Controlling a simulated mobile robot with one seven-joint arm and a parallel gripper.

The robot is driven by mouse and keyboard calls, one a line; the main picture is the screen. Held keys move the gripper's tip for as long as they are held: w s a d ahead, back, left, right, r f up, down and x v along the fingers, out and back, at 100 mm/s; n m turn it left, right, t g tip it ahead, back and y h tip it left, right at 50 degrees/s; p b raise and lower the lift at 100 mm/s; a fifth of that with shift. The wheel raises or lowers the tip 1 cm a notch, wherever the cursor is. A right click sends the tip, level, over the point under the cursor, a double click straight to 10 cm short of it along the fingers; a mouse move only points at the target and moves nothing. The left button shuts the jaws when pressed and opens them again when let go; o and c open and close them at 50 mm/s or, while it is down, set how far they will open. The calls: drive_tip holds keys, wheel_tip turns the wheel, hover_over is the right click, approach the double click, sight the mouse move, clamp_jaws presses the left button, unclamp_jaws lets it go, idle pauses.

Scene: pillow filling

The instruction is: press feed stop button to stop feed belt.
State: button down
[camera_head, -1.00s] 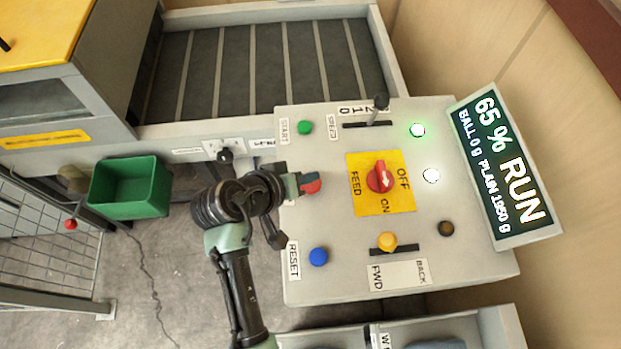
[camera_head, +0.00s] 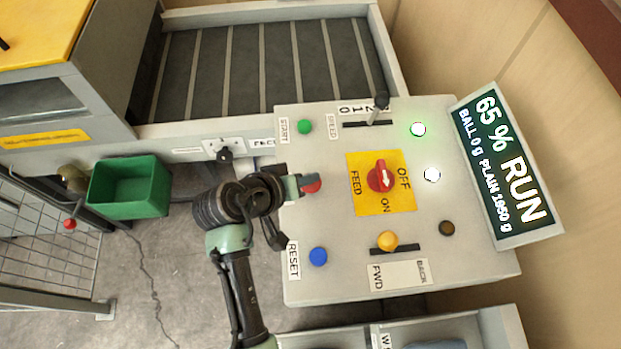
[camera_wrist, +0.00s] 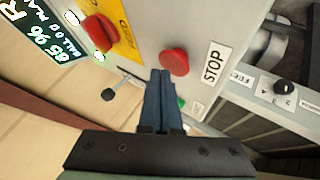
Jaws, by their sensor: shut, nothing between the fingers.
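The red stop button (camera_head: 313,187) is on the left part of the grey control panel (camera_head: 340,280), partly hidden behind my gripper in the head view. In the wrist view the red button (camera_wrist: 174,62) stands clear beside the STOP label (camera_wrist: 213,62). My gripper (camera_head: 308,180) is shut and empty, its tips at the button's upper edge in the head view. In the wrist view my fingertips (camera_wrist: 161,73) are just left of and below the button; I cannot tell whether they touch it. The slatted belt (camera_head: 245,70) lies behind the panel.
A green start button (camera_head: 305,126), a blue reset button (camera_head: 318,257), a red rotary feed switch (camera_head: 381,176) and a yellow lever knob (camera_head: 387,241) are on the panel. The display (camera_head: 503,165) reads 65 % RUN. A green bin (camera_head: 130,187) hangs at left.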

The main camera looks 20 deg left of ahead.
drive_tip(key=shift+f+b, duration=0.3)
drive_tip(key=shift+f, duration=0.3)
idle(0.7)
drive_tip(key=shift+r, duration=0.1)
drive_tip(key=shift+r+p, duration=0.9)
drive_tip(key=shift+p, duration=0.05)
drive_tip(key=shift+r, duration=0.1)
wheel_tip(320, 180, up, 5)
drive_tip(key=p, duration=0.5)
idle(0.7)
